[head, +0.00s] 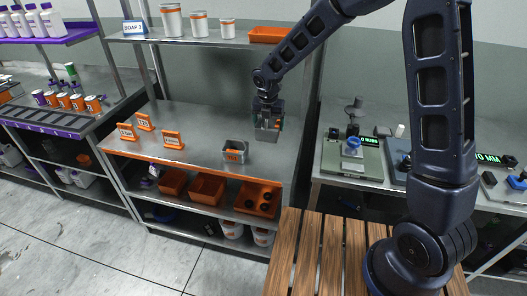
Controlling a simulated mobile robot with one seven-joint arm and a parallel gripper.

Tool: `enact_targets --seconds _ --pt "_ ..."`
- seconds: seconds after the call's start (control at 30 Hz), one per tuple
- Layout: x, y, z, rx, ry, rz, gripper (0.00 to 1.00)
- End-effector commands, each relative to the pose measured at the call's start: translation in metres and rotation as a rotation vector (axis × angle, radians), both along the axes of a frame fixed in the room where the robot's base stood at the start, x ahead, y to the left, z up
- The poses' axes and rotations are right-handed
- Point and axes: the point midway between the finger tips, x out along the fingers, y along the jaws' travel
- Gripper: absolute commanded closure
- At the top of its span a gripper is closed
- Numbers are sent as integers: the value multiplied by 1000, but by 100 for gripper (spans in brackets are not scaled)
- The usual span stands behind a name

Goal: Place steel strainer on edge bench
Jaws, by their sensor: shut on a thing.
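My gripper (268,121) points down over the right end of the steel bench (198,125) with the orange front edge. It is shut on a small grey metal piece, which looks like the steel strainer (267,134). The strainer hangs below the fingers, close to the bench top; I cannot tell whether it touches. A square steel container (236,152) with an orange label inside stands on the bench, left of and nearer than the strainer.
Orange sign stands (173,140) stand at the bench's left. An upper shelf (190,39) with several tins hangs above its back. Another bench with devices (352,160) is at the right, and a slatted wooden surface (306,252) is in front. The bench's middle is clear.

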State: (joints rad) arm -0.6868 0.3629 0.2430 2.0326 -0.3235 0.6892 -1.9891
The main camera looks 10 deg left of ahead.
Motion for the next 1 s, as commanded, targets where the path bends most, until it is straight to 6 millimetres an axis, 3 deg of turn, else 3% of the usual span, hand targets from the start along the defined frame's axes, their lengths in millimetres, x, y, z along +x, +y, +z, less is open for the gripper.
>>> enact_targets --seconds 0.4,0.73,1.0 --pt "0 0 -86 -2 1 0 44" --pt "0 0 -108 0 0 -1 44" --pt "0 0 -141 0 0 -1 44"
